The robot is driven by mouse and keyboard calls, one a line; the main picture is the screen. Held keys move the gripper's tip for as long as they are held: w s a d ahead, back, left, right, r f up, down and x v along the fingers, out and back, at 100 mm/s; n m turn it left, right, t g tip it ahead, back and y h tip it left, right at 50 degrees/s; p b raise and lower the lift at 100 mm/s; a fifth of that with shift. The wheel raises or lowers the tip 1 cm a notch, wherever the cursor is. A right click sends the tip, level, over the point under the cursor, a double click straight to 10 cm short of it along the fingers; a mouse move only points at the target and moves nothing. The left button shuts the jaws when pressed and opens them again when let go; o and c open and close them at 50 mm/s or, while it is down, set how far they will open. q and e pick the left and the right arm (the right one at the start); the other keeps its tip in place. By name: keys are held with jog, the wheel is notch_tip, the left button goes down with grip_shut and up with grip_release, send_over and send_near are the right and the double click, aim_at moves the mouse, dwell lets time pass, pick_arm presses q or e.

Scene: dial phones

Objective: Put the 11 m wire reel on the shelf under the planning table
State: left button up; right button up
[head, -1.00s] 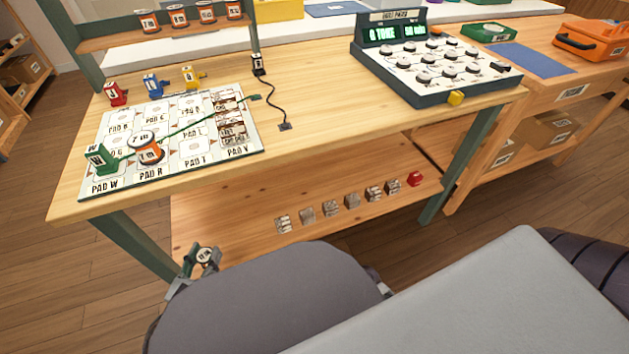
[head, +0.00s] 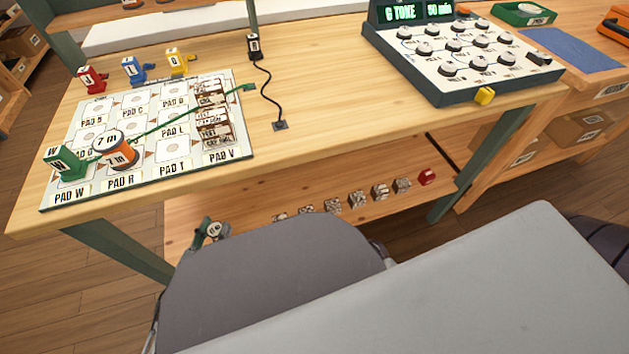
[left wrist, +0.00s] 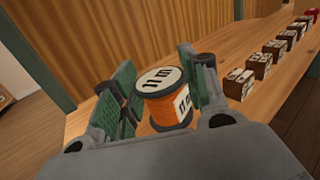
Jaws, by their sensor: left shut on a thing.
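The 11 m wire reel (left wrist: 168,103) has orange wire and a white top label, and sits upright between the green-padded fingers of my left gripper (left wrist: 158,100) in the left wrist view. The gripper is shut on it. In the head view my left gripper (head: 208,236) is at the left front part of the wooden shelf (head: 250,200), under the planning table (head: 310,85); only the reel's pale top (head: 214,229) shows there. I cannot tell whether the reel touches the shelf. My right gripper is not in view.
Several small labelled blocks (head: 357,199) and a red one (head: 427,177) stand in a row along the shelf. A 7 m reel (head: 116,152) and green W block (head: 64,164) stand on the pad board (head: 150,190) above. A green table leg (head: 115,250) is at the left.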

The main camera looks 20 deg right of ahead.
pick_arm(q)
jog(key=shift+f, duration=0.15)
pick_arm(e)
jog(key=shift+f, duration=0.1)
pick_arm(q)
jog(key=shift+f+b, duration=1.55)
jog(key=shift+f, duration=1.45)
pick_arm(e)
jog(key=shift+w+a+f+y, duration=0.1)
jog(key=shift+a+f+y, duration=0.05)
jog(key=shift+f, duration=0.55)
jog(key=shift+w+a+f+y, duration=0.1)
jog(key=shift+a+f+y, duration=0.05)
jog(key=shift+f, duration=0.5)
pick_arm(q)
jog(key=shift+f+b, duration=0.65)
jog(key=shift+f, duration=0.5)
jog(key=shift+f+b, duration=0.35)
jog(key=shift+f, duration=0.35)
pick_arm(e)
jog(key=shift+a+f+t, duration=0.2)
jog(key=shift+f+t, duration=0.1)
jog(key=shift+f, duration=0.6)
pick_arm(q)
jog(key=shift+f, duration=0.15)
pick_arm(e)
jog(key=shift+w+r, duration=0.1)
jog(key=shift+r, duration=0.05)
